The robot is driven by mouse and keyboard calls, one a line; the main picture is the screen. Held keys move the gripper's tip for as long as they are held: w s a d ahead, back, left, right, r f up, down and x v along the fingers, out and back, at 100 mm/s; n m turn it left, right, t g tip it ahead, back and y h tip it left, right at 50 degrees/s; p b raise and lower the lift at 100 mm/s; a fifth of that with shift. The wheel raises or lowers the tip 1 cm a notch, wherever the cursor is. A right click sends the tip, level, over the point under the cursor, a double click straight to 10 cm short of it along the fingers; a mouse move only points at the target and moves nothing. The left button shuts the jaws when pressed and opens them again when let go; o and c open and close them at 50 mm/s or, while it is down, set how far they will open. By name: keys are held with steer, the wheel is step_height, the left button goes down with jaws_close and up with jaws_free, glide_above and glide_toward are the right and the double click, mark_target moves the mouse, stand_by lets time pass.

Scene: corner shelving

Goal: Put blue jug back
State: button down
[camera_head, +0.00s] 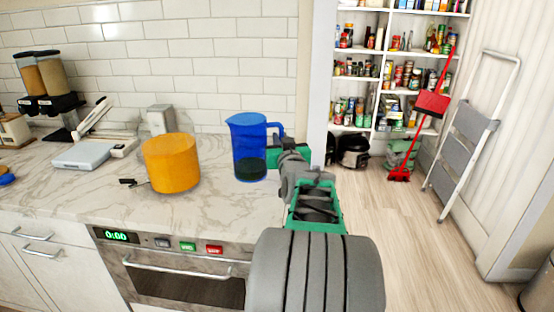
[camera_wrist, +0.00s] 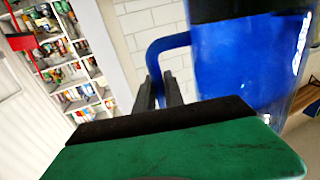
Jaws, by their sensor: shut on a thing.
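The blue jug (camera_head: 247,135) is upright at the right part of the marble counter, with its handle to the right. I cannot tell whether its dark base touches the counter or hangs just above it. In the wrist view the jug (camera_wrist: 240,55) fills the upper right, with its dark base at the top. My gripper (camera_head: 279,152) is at the jug's right side, shut on the handle. In the wrist view the two dark fingers (camera_wrist: 160,92) close around the handle; their tips are partly hidden.
An orange pot (camera_head: 172,163) stands left of the jug on the counter (camera_head: 100,190). A silver canister (camera_head: 160,119) is behind it. An oven (camera_head: 185,285) is below. Pantry shelves (camera_head: 382,80), a red broom (camera_head: 434,103) and a stepladder (camera_head: 467,140) are right.

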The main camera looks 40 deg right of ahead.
steer(key=w+d+f, duration=0.2)
steer(key=w+f, duration=0.1)
steer(key=f, duration=0.5)
steer(key=shift+w+d+f, duration=0.25)
steer(key=shift+d, duration=0.15)
steer(key=shift+f, duration=0.2)
steer(key=c, duration=1.4)
jaws_free()
steer(key=shift+c, duration=0.2)
steer(key=b+v, duration=0.1)
steer(key=v, duration=1.1)
